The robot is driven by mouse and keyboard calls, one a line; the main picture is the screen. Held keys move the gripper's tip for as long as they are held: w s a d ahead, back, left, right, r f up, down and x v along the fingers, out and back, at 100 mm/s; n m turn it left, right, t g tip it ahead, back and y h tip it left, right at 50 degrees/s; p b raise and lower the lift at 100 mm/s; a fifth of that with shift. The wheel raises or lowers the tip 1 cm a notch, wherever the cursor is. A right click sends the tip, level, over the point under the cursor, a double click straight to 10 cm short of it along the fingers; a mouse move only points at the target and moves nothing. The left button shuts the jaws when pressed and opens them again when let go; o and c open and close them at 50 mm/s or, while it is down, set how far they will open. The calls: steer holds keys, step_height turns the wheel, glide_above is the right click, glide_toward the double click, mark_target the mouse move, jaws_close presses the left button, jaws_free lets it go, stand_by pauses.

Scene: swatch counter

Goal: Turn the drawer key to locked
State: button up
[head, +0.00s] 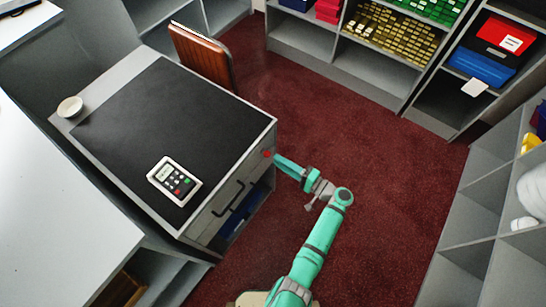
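The grey counter unit (262,127) has a drawer front (215,203) with a dark bar handle (236,202), facing right. A small red spot (267,153), which looks like the drawer key or its lock, is on the upper part of that front near the far corner. Which way it is turned is too small to tell. My gripper (277,160) is level with the red spot and just right of it, with its teal fingers pointing at it. I cannot tell whether they touch it, or whether the fingers are open or shut.
A card terminal (175,181) and a small white bowl (70,107) are on the counter. A blue item (234,224) lies in the opening below the drawer. A brown-backed chair (203,58) stands behind the counter. Shelves line the back and right. The red carpet (370,160) between is clear.

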steer(key=shift+x, duration=2)
jaws_close()
steer(key=shift+n, duration=8.9)
